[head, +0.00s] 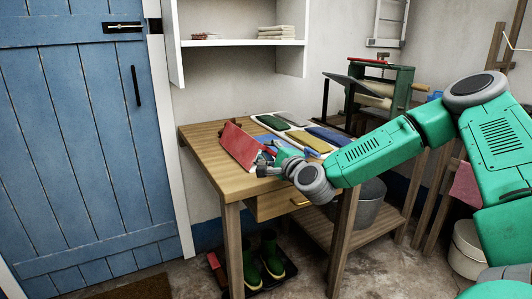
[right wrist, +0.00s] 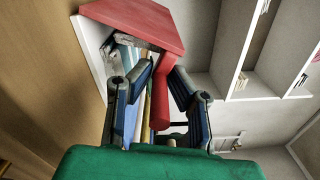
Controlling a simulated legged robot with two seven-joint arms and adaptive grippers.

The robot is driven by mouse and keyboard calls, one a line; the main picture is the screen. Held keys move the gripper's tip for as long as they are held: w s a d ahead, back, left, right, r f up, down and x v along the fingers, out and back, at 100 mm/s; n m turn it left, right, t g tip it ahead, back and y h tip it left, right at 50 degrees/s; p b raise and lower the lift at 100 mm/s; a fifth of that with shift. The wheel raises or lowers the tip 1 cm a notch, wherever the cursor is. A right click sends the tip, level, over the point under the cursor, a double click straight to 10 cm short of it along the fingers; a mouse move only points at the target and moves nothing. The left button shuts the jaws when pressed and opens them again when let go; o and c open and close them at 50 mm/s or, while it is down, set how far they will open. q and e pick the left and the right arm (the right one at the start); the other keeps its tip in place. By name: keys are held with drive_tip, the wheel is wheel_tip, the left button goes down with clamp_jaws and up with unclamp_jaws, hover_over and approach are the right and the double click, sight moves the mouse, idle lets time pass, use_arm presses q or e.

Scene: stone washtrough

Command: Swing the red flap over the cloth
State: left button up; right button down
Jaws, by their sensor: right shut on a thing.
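The red flap (head: 240,146) stands tilted up on the wooden table, at the left end of a white board with flat coloured pieces. In the right wrist view the flap (right wrist: 135,20) is a flat red panel with a red handle (right wrist: 160,105) reaching toward me. My right gripper (head: 268,167) is at the flap's near side. In the right wrist view its fingers (right wrist: 160,88) stand on both sides of the handle, shut on it. I cannot tell which piece is the cloth; a blue item (head: 268,149) lies partly hidden beside the flap. My left gripper is not in view.
The wooden table (head: 205,150) has bare room at its left. The white board (head: 262,117) carries green, grey, yellow and blue pieces. A green press with rollers (head: 400,85) stands behind at right. A white shelf (head: 245,42) hangs above. Green boots (head: 270,252) stand below.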

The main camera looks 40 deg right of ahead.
drive_tip(key=shift+s+f, duration=0.1)
drive_tip(key=shift+f, duration=0.35)
drive_tip(key=c, duration=1.6)
unclamp_jaws()
drive_tip(key=shift+r, duration=0.1)
drive_tip(key=v, duration=1.1)
drive_tip(key=shift+s, duration=0.35)
